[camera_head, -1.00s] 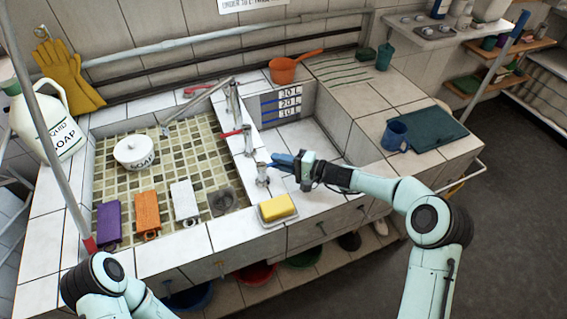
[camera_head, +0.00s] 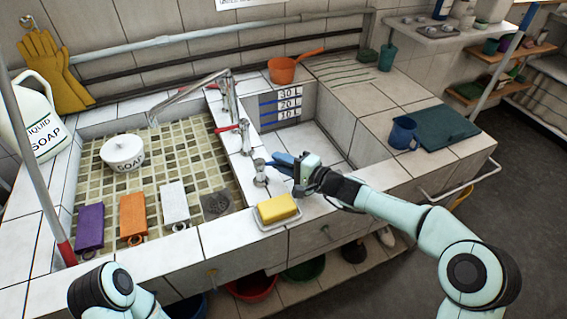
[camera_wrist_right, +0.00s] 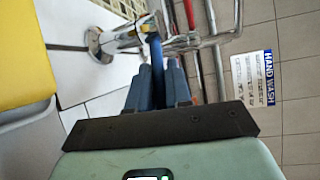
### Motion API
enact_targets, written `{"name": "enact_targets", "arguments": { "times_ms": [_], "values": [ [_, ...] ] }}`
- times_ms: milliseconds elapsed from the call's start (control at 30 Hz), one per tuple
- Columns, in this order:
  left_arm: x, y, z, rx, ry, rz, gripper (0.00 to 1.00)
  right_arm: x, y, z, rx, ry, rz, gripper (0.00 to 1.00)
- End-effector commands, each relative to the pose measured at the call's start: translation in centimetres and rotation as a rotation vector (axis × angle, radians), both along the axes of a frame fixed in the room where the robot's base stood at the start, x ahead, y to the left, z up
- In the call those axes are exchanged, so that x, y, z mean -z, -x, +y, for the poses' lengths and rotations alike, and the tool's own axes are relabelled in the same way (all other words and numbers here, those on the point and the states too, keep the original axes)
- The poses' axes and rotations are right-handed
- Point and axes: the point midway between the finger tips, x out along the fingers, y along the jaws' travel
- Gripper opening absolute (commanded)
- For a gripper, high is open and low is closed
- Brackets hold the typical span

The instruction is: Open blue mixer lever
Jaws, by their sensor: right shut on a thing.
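The blue mixer lever (camera_head: 272,163) sits on a short chrome mixer (camera_head: 260,174) on the tiled divider, at the front end of the row of taps. My right gripper (camera_head: 284,162) reaches it from the right. In the right wrist view the blue lever (camera_wrist_right: 155,46) lies between the blue fingers of my right gripper (camera_wrist_right: 157,75), which are shut on it. The chrome mixer body (camera_wrist_right: 100,43) shows just left of the fingers. The fingers partly hide the lever. My left arm shows at the bottom left, but its gripper is out of view.
A yellow sponge (camera_head: 277,208) on a white dish lies just in front of the mixer. Red-levered taps (camera_head: 243,132) stand behind it. A deep white basin (camera_head: 310,145) is to the right, with a blue mug (camera_head: 403,134) beyond. A soap pot (camera_head: 122,152) stands left.

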Motion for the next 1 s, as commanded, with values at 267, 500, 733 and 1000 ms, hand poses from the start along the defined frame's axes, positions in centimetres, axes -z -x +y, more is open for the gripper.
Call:
{"name": "enact_targets", "arguments": {
  "times_ms": [267, 500, 733, 1000],
  "values": [
    [0.0, 0.0, 0.0, 0.000, 0.000, 0.001, 0.43, 0.0, 0.0, 0.0, 0.000, -0.001, -0.001, 0.38],
    [0.1, 0.0, 0.0, -0.001, -0.001, 0.000, 0.43, -0.1, 0.6, -0.9, 0.002, 0.001, -0.001, 0.38],
    [0.4, -0.4, 0.2, -0.005, -0.005, -0.010, 0.43, -0.8, 3.6, -4.4, 0.005, 0.004, 0.000, 0.38],
    [0.3, -0.3, 0.2, -0.004, -0.005, -0.008, 0.43, -1.6, 7.3, -8.4, 0.003, 0.002, -0.002, 0.38]
  ]
}}
